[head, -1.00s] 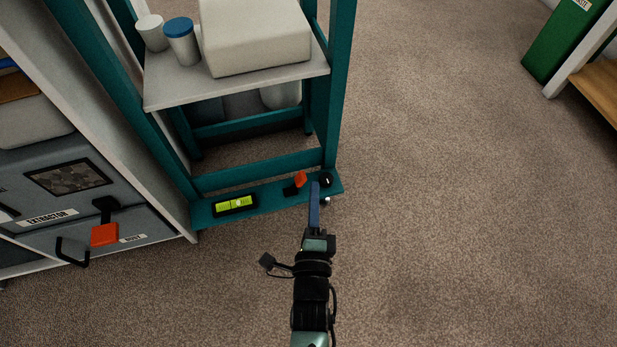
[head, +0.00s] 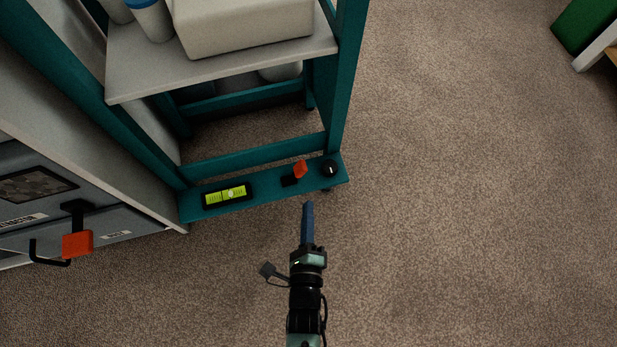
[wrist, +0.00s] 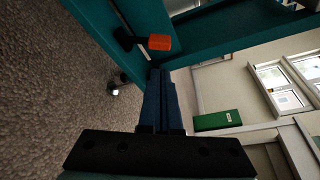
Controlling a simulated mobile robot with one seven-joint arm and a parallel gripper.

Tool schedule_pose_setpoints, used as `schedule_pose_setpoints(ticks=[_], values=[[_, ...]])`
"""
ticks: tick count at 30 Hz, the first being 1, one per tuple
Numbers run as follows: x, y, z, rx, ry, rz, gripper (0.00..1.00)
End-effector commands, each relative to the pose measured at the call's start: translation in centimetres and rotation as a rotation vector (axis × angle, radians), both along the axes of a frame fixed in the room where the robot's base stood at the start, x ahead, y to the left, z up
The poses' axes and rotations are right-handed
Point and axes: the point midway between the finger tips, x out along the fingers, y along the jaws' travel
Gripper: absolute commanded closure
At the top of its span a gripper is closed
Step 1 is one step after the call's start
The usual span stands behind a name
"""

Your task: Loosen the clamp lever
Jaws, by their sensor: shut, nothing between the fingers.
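The clamp lever, with an orange-red handle (head: 300,169) on a short black arm, sits on the teal lower shelf bar (head: 262,198) of the stand. It also shows in the wrist view as an orange block (wrist: 160,42) just above the fingertips. My gripper (head: 308,207) is shut and empty. Its blue fingers point toward the bar, a little in front of and below the lever in the head view, apart from it.
A grey cabinet with a red-handled lever (head: 77,244) stands at left. Carpet is clear at right.

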Motion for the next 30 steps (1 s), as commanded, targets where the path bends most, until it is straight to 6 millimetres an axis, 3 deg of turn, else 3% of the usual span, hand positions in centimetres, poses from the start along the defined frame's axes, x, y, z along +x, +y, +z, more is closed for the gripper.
schedule_pose_setpoints(ticks=[9,15,30], values=[[5.6,0.0,-1.4,-0.001,-0.005,-0.003,1.0],[8.3,0.1,-1.7,0.0,-0.004,-0.001,1.0],[9.3,0.1,-1.5,0.0,-0.001,0.0,1.0]])
